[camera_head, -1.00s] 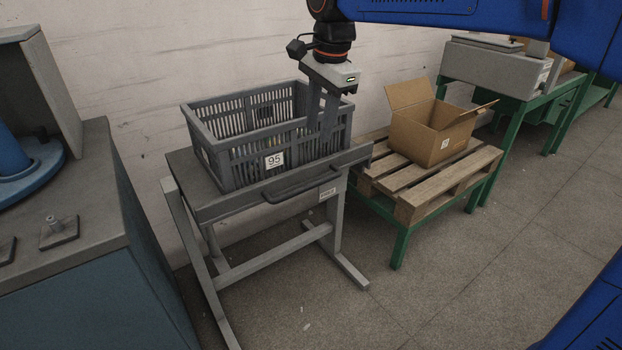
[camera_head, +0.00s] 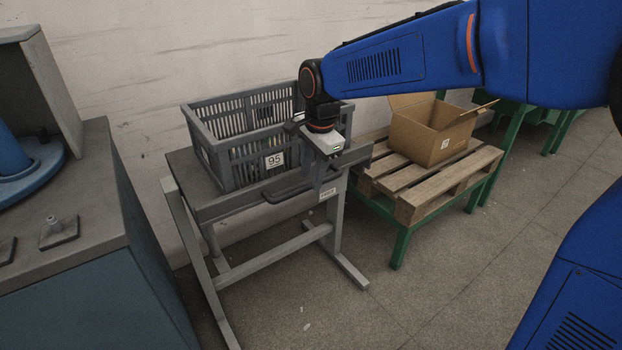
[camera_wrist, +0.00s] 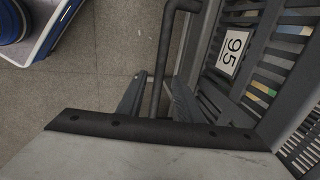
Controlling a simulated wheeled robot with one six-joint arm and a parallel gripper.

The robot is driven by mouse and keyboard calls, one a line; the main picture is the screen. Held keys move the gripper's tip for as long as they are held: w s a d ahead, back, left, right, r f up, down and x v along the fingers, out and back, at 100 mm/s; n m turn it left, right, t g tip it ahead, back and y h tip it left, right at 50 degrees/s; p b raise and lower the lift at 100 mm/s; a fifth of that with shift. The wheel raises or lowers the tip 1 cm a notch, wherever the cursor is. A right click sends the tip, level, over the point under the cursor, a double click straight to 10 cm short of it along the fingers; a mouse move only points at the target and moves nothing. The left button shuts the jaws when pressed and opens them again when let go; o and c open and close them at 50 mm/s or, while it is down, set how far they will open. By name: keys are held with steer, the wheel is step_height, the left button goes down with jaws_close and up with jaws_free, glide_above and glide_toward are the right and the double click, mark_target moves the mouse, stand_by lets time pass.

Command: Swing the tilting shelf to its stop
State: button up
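The tilting shelf (camera_head: 212,208) is a grey tray on a grey metal stand against the wall, and looks about level. Its dark bar handle (camera_head: 284,194) runs along the front edge. A grey slatted crate (camera_head: 222,172) labelled 95 sits on the shelf. My gripper (camera_head: 318,185) points down at the right end of the handle, in front of the crate. In the wrist view my gripper (camera_wrist: 158,98) is open, its fingers on either side of the handle (camera_wrist: 165,52), with gaps visible. The fingertips' depth past the bar is hard to tell.
A wooden pallet (camera_head: 448,186) on a green stand holds an open cardboard box (camera_head: 420,140), close right of the shelf. A grey-blue machine cabinet (camera_head: 75,255) stands at the left. The floor (camera_head: 400,300) in front is clear.

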steer(key=shift+w+a+f, duration=0.1)
steer(key=shift+w+f, duration=0.05)
steer(key=shift+f, duration=0.8)
jaws_close()
steer(key=shift+f, duration=0.45)
step_height(320, 180, down, 10)
steer(key=s+t+y, duration=0.1)
steer(key=t+y, duration=0.1)
steer(key=shift+d+f+t, duration=0.25)
steer(key=shift+d+t, duration=0.05)
steer(key=shift+t, duration=0.1)
